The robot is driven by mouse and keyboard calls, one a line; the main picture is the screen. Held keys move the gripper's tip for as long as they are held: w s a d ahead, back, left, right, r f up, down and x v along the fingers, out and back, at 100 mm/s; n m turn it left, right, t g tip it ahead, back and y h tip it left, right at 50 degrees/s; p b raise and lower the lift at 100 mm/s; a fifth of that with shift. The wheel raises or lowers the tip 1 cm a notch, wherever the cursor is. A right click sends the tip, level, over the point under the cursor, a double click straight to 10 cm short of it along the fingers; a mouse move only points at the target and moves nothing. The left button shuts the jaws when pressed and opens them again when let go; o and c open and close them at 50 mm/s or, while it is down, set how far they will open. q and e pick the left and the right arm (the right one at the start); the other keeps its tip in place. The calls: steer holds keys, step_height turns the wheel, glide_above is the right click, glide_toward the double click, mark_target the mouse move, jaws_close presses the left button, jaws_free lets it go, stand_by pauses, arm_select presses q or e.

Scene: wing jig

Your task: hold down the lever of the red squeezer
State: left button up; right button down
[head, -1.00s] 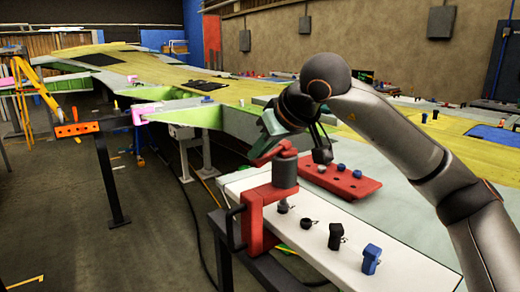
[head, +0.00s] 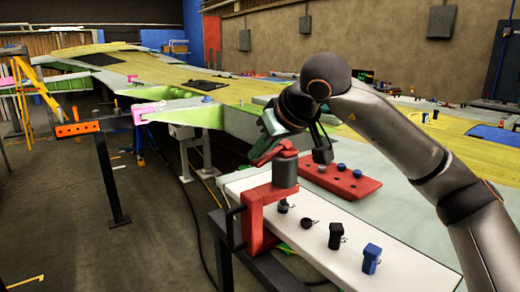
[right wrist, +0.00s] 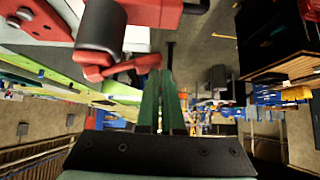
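The red squeezer (head: 262,215) is clamped at the left end of the white bench top, with a dark grey cylinder (head: 285,173) on it. Its red lever (head: 272,153) lies across the top of the cylinder, tilted. My right gripper (head: 268,140) is just above the lever, pointing down at it. In the right wrist view the green fingers (right wrist: 160,73) lie side by side with almost no gap. Their tips are at the free end of the lever (right wrist: 125,67); I cannot tell whether they touch it. My left gripper is not in view.
The white bench top (head: 310,250) carries several small black fittings and a blue one (head: 372,258). A red block with holes (head: 345,184) lies behind them. The long green and yellow wing (head: 180,75) stretches away behind. Open floor (head: 130,240) lies to the left.

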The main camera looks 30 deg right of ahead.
steer(key=s+a+r+p, duration=0.3)
steer(key=s+r, duration=0.4)
steer(key=r, duration=0.3)
steer(key=shift+s+r, duration=0.2)
steer(key=shift+s, duration=0.1)
steer(key=shift+d, duration=0.1)
